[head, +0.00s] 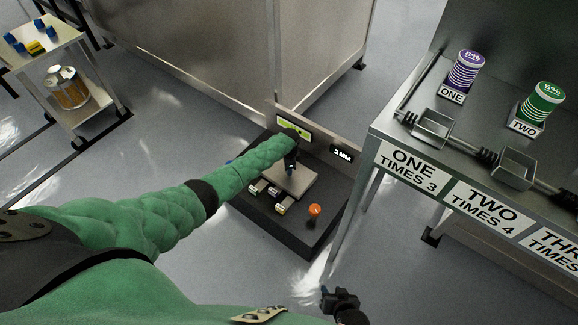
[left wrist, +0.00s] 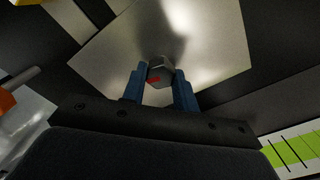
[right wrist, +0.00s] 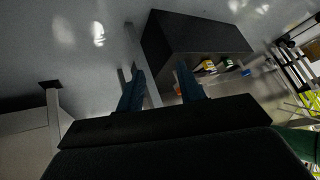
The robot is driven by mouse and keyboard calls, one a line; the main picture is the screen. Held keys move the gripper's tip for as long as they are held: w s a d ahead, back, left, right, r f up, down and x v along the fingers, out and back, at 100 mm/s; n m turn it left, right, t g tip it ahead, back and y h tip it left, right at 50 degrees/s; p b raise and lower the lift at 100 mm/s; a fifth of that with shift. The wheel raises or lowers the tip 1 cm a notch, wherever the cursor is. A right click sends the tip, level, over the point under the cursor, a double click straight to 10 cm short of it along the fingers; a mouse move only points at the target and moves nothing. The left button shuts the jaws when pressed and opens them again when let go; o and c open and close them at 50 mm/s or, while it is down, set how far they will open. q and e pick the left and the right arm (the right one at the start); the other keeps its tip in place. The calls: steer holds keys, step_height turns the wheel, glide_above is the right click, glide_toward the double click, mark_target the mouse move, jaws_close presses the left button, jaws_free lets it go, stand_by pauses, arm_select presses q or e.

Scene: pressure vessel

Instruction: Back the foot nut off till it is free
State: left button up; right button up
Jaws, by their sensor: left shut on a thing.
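The foot nut (left wrist: 160,72) is a grey hex head with a red mark on one face, in front of a square metal plate (left wrist: 215,40) in the left wrist view. My left gripper (left wrist: 159,88) has its two blue fingers on either side of the nut and is shut on it. In the head view my left gripper (head: 291,162) points down over the plate (head: 298,183) on a low dark base (head: 262,205); there the arm and gripper hide the nut. My right gripper (head: 340,298) is low at the bottom of the head view. Its fingers (right wrist: 160,88) are apart and empty.
An orange knob (head: 315,211) stands on the base's front corner. Behind the plate are a green-marked gauge (head: 295,128) and a small dark display (head: 341,153). A metal bench (head: 420,150) with purple and green cans stands right. A cart (head: 50,40) stands far left.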

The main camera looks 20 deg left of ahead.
arm_select(q)
steer(key=shift+n+p, duration=0.3)
steer(key=shift+n, duration=0.6)
arm_select(e)
steer(key=shift+w+a+r, duration=0.1)
steer(key=shift+w+r, duration=0.05)
steer(key=shift+r, duration=1.6)
arm_select(q)
steer(key=o, duration=1)
